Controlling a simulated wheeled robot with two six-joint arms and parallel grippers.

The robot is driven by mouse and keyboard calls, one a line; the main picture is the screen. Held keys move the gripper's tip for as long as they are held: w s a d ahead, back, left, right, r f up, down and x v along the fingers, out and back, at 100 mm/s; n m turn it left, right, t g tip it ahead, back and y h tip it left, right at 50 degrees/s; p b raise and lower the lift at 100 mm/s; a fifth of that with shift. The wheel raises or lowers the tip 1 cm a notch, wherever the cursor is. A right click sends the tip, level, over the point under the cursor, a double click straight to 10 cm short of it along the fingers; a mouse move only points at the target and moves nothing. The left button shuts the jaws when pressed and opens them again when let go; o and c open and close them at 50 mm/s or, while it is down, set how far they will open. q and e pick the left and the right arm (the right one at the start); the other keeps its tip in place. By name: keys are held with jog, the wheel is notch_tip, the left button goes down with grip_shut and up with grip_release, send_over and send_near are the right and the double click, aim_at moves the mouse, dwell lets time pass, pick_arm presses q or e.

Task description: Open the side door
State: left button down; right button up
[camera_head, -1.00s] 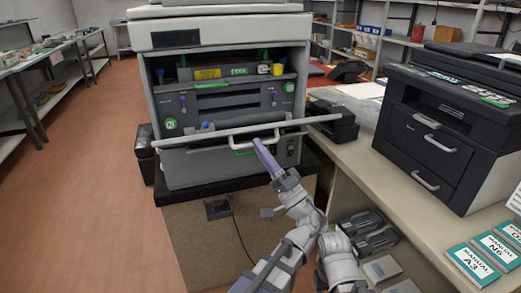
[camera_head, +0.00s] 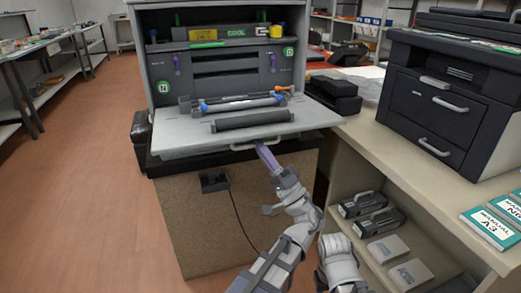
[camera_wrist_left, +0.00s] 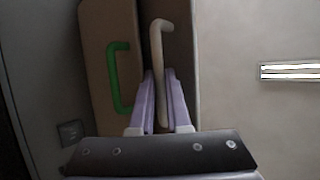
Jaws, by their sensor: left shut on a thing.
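The printer's side door (camera_head: 180,135) is a light grey panel folded down to about level, its inner face up with dark rollers and blue-tipped parts on it. A pale handle (camera_head: 240,147) runs along its front edge. My left gripper (camera_head: 264,150) is shut on this handle, its purple fingers at the door's front edge. In the left wrist view the pale handle (camera_wrist_left: 157,55) stands between the purple fingers (camera_wrist_left: 161,95), with a green handle (camera_wrist_left: 113,75) to its left. My right gripper is not in view.
The open printer interior (camera_head: 220,65) shows green-labelled parts. A black printer (camera_head: 455,95) and teal manuals (camera_head: 495,218) stand on the right counter (camera_head: 375,140). Dark cartridges (camera_head: 375,222) and pale boxes sit on the shelf below. The floor at left is clear.

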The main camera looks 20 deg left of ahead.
pick_arm(q)
jog(key=shift+w+a+f+n+b, duration=0.15)
jog(key=shift+w+f+b, duration=0.1)
jog(key=shift+f+b, duration=0.2)
jog(key=shift+w+a+f+n+b, duration=0.1)
jog(key=shift+w+f+n+b, duration=0.1)
jog(key=shift+f+b, duration=0.15)
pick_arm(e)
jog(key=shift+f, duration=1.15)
pick_arm(q)
jog(key=c, duration=0.9)
grip_release()
jog(key=shift+f, duration=0.1)
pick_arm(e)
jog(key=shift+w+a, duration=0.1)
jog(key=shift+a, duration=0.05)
pick_arm(q)
jog(key=shift+s+d+y, duration=0.1)
jog(key=shift+y, duration=0.2)
jog(key=shift+f, duration=0.1)
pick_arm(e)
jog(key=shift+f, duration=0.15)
